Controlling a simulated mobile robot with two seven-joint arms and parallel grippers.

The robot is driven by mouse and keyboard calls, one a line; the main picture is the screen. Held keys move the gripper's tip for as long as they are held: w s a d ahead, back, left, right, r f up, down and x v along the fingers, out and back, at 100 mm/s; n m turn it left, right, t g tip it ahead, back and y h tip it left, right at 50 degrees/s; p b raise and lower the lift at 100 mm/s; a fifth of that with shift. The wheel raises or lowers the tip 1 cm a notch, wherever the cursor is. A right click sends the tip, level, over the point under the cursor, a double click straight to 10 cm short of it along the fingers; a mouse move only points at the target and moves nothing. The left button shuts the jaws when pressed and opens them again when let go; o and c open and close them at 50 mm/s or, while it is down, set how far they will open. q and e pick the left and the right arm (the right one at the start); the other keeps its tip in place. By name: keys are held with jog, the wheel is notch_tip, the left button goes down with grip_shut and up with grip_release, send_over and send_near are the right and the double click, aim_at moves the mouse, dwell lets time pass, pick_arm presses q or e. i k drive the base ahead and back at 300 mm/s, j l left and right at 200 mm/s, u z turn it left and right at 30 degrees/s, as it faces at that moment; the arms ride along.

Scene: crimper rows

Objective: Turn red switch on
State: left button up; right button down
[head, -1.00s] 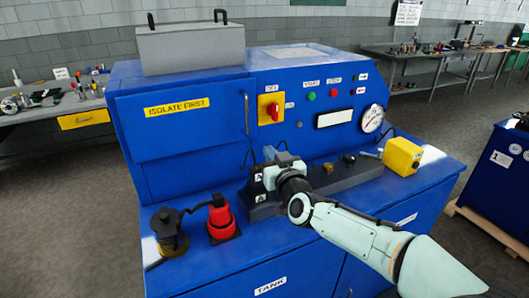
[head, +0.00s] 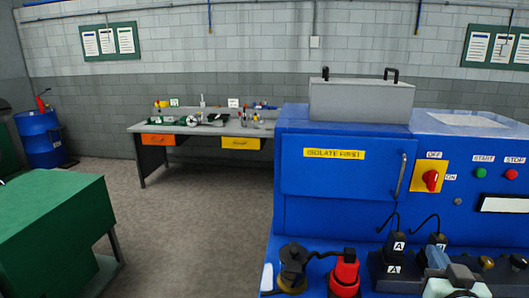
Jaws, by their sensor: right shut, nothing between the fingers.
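The red switch (head: 431,180) is a rotary knob on a yellow plate on the front of the blue machine (head: 300,212), at the right of the head view. A label OFF is above it and ON is to its right. The knob's handle looks roughly upright, leaning a little; its exact setting is hard to read. My right gripper (head: 436,258) is at the bottom right, below the switch and apart from it, over the dark strip with sockets. It is shut and empty. My left gripper is out of view.
A black connector (head: 292,268) and a red connector (head: 344,275) stand on the machine's ledge, left of my gripper. Black plugs (head: 395,243) marked A, with cables, are close beside it. START (head: 481,174) and STOP buttons are right of the switch.

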aim_at(431, 177)
jog(key=k+j, duration=0.2)
jog(key=k, duration=0.2)
jog(key=k+j, duration=0.2)
jog(key=k, duration=0.25)
